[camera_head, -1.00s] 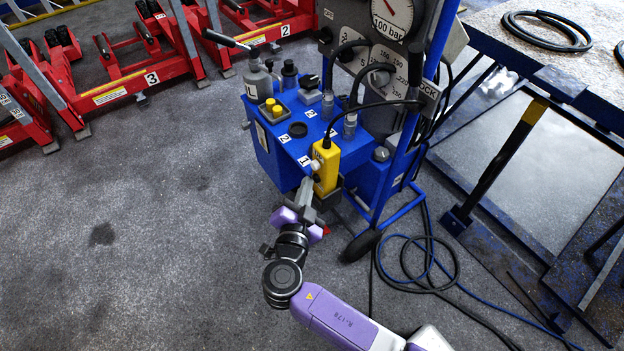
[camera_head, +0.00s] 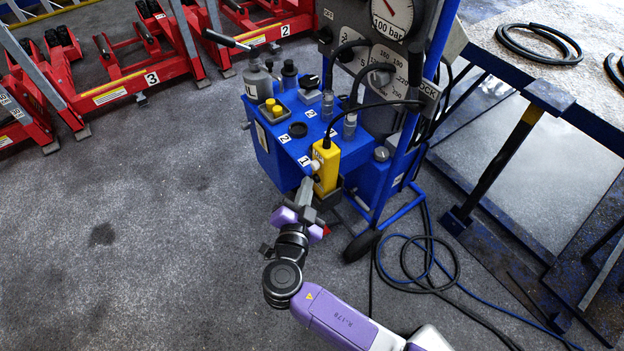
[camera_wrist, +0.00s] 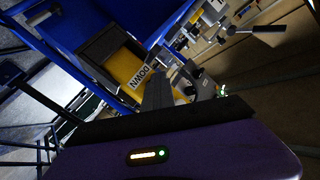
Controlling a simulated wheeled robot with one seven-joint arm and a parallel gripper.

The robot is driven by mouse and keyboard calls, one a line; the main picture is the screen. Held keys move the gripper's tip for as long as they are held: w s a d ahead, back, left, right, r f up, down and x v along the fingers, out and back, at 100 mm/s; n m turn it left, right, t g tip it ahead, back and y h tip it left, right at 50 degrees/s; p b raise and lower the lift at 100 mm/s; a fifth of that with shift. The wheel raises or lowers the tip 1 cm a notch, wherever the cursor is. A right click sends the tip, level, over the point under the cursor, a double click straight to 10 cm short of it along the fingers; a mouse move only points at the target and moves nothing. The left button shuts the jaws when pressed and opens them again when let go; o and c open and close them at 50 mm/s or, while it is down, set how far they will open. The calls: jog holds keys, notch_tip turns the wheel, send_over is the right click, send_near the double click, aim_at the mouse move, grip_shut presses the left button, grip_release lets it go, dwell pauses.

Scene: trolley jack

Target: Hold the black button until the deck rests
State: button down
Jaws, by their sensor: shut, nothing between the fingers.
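A yellow control box (camera_head: 326,171) hangs on the front of the blue power unit (camera_head: 270,150). A pale round button (camera_head: 315,166) shows on its side. In the wrist view, the yellow box (camera_wrist: 120,66) bears a DOWN label (camera_wrist: 139,77). My gripper (camera_head: 308,184) is shut and empty, its tips up against the box just below the pale button. In the wrist view, the shut fingers (camera_wrist: 158,92) reach beside the DOWN label. The black button is not visible; the fingers may cover it. The deck (camera_head: 600,92) is the speckled, blue-edged platform at right, raised above the floor.
A black hose (camera_head: 540,50) lies on the deck. A gauge panel (camera_head: 385,75) rises behind the power unit. Cables (camera_head: 430,265) coil on the floor. Red jacks (camera_head: 125,85) stand at upper left.

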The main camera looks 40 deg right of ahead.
jog(key=shift+a, duration=0.1)
dwell(0.7)
jog(key=shift+a+b, duration=0.65)
jog(key=shift+a, duration=0.25)
jog(key=shift+a+b, duration=1.5)
jog(key=shift+a, duration=1)
